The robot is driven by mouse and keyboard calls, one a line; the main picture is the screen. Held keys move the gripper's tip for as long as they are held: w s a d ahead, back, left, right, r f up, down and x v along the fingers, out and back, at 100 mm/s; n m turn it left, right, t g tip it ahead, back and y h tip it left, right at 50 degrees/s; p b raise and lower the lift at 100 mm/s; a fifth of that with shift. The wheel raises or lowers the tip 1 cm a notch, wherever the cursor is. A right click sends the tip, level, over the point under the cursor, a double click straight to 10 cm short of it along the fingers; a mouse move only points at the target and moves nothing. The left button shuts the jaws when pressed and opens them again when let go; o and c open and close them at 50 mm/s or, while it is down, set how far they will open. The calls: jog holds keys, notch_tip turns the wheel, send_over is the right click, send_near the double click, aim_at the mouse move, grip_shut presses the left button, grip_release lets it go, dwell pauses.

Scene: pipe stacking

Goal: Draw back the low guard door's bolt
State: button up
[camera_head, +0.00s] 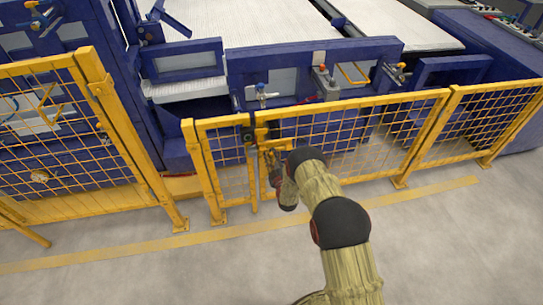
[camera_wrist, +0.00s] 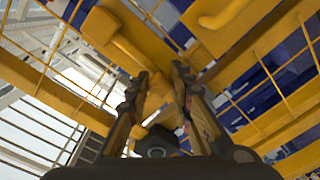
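The low guard door (camera_head: 330,145) is a yellow mesh panel in the yellow fence. Its yellow bolt (camera_head: 262,132) sits at the upper left of the door, by a dark block on the post. My gripper (camera_head: 274,160) is at the bolt, partly hidden by my arm. In the wrist view my gripper (camera_wrist: 160,72) has its two fingers apart, pointing at yellow metal. A yellow piece (camera_wrist: 160,92) shows between the fingers, with a dark hexagonal end (camera_wrist: 155,142) below it. Whether the fingers press on this piece is unclear.
A taller yellow mesh fence (camera_head: 60,140) stands at the left. Blue machinery (camera_head: 315,60) with small valves stands close behind the door. A yellow line (camera_head: 250,228) runs along the grey floor (camera_head: 200,275), which is clear in front of the fence.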

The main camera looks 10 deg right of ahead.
grip_shut()
dwell(0.3)
jog(key=d+b, duration=0.2)
jog(key=d, duration=0.4)
jog(key=shift+o, duration=1.5)
grip_release()
jog(key=shift+d, duration=0.15)
jog(key=shift+o, duration=1.1)
